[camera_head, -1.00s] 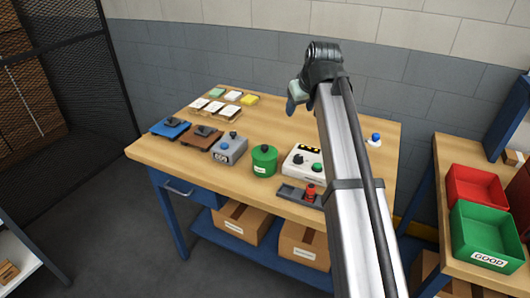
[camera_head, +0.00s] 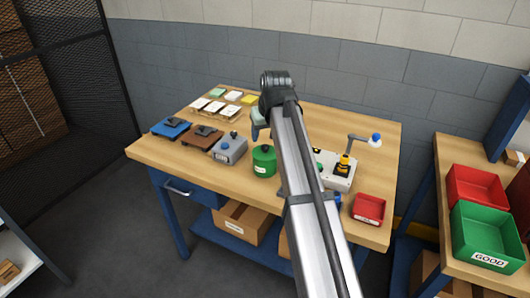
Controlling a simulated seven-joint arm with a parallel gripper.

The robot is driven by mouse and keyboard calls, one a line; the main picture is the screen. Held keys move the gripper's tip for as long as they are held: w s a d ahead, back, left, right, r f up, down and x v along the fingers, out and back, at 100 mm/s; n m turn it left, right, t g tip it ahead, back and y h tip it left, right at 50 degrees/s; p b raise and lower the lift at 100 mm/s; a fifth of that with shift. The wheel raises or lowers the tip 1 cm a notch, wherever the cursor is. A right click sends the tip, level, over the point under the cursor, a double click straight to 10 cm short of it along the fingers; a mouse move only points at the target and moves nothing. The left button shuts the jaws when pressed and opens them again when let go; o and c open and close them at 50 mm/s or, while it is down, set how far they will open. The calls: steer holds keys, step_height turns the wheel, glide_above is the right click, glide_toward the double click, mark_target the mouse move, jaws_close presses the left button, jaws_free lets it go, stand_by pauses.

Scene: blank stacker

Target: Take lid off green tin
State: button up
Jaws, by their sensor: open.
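The green tin (camera_head: 263,168) stands upright on the wooden workbench, near the middle. Its green lid (camera_head: 262,151) is on it, with a small dark knob on top. My gripper (camera_head: 255,134) is just above and behind the tin in the picture, apart from the lid as far as I can see. It is open and looks empty; its fingers are small and partly hidden by my arm.
Left of the tin are a grey box (camera_head: 229,150), a brown plate (camera_head: 202,138) and a blue plate (camera_head: 171,128). A red tray (camera_head: 369,209) sits at the right front.

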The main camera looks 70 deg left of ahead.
mark_target(265, 146)
steer(key=shift+w+d+x, duration=0.1)
steer(key=shift+w+x, duration=0.1)
steer(key=shift+x, duration=1.2)
steer(key=shift+w+d+x, duration=0.1)
steer(key=shift+w+x, duration=0.05)
steer(key=shift+x, duration=1.25)
steer(key=shift+f, duration=0.1)
steer(key=shift+c, duration=0.2)
jaws_close()
